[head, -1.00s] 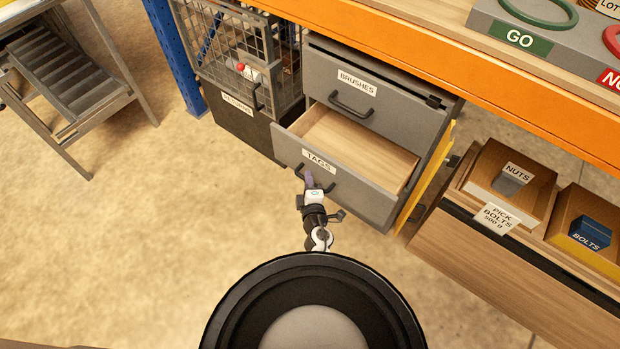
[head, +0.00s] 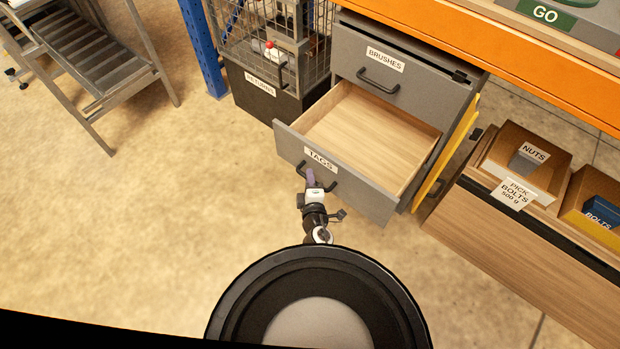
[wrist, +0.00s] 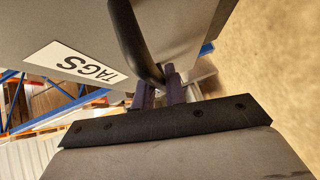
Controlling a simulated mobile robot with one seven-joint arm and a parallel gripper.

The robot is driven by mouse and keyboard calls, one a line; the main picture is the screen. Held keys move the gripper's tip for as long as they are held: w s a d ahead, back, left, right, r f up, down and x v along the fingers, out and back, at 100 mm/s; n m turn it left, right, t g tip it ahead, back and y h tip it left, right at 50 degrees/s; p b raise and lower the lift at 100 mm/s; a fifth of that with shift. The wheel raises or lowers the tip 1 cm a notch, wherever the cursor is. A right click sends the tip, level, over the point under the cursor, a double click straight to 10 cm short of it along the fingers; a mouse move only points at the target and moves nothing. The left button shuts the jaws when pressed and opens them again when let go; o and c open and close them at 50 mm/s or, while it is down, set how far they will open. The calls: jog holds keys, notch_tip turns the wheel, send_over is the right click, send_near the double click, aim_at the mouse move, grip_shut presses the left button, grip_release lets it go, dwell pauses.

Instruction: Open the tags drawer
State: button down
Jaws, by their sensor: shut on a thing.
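The tags drawer (head: 345,188) is a grey drawer with a bare wooden inside and a white TAGS label. It stands well pulled out from the cabinet under the bench, and it looks empty. My gripper (head: 311,181) is at the drawer's front, shut on its dark bar handle (head: 329,186). In the wrist view, the purple fingers (wrist: 160,87) are on either side of the dark handle (wrist: 138,45), with the TAGS label (wrist: 68,63) to the left. The exact contact is partly hidden.
The brushes drawer (head: 400,85) above is shut. A wire cage with a RETURNS bin (head: 262,92) stands to the left, beside a blue post (head: 205,50). Bins of nuts (head: 525,150) and bolts (head: 598,212) are to the right. The floor (head: 130,215) in front and left is clear.

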jog(key=shift+a, duration=0.15)
jog(key=c, duration=1.5)
grip_release()
jog(key=shift+o, duration=0.2)
jog(key=shift+s, duration=0.15)
